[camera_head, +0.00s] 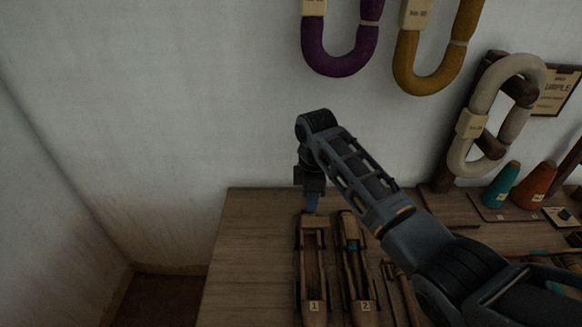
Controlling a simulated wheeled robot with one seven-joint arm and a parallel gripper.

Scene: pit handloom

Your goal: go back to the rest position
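My arm reaches in from the lower right and bends down at its far end. My gripper (311,202) points down at the back end of the wooden shuttle labelled 1 (314,265), on the table (247,250). A small blue part shows at its tip. I cannot tell whether this is a fingertip or something held. The fingers are too small and dark to tell open from shut, or whether they touch the shuttle.
The shuttle labelled 2 (355,265) lies close to the right. A teal cone (502,186) and an orange cone (536,187) stand at the back right. Purple (340,58) and mustard (432,75) yarn hanks hang on the wall. The table's left part is bare.

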